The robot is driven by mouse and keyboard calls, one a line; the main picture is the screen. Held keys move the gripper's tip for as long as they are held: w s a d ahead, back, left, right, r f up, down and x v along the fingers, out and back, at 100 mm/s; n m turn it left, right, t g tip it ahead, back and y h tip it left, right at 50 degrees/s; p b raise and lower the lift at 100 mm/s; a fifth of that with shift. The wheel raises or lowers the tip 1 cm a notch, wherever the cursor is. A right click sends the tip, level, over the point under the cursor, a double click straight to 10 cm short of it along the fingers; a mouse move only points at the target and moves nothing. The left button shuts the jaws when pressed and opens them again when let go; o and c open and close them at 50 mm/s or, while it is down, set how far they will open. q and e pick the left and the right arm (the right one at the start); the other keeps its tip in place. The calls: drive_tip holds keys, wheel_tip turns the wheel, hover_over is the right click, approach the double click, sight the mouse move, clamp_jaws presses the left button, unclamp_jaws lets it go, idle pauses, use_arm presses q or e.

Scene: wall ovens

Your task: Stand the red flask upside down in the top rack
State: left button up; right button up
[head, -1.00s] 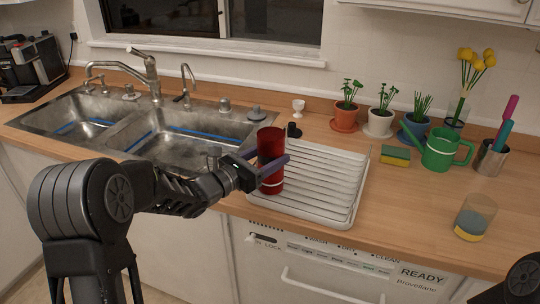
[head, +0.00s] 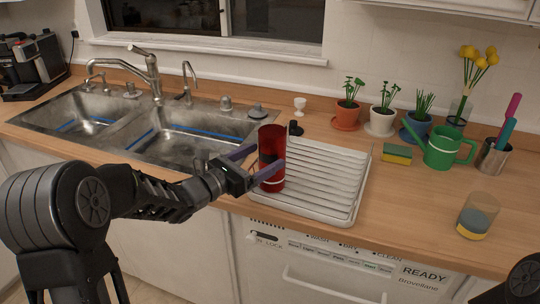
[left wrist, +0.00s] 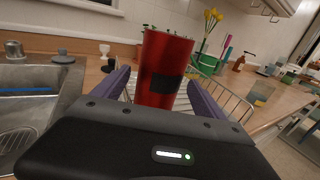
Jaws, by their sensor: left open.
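The red flask (head: 271,150) stands upright as a tall cylinder on the left part of a white slatted rack (head: 325,165) on the counter. In the left wrist view the flask (left wrist: 160,62) carries a dark rectangular patch. I cannot tell which end is its mouth. My left gripper (head: 268,158) is open, its two purple fingers reaching toward the flask from the left, one on each side of it. In the left wrist view the flask shows between the open fingers (left wrist: 160,92), with gaps beside it. My right gripper is out of view.
A shut dishwasher front (head: 340,260) is below the rack. The double sink (head: 190,135) lies left. A sponge (head: 397,153), green watering can (head: 440,148), potted plants and a glass (head: 478,215) stand to the right. Counter between rack and glass is clear.

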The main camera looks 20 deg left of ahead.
use_arm(q)
drive_tip(key=b+v, duration=0.1)
drive_tip(key=v, duration=0.7)
drive_tip(key=shift+s, duration=0.2)
drive_tip(key=shift+a, duration=0.1)
idle(0.3)
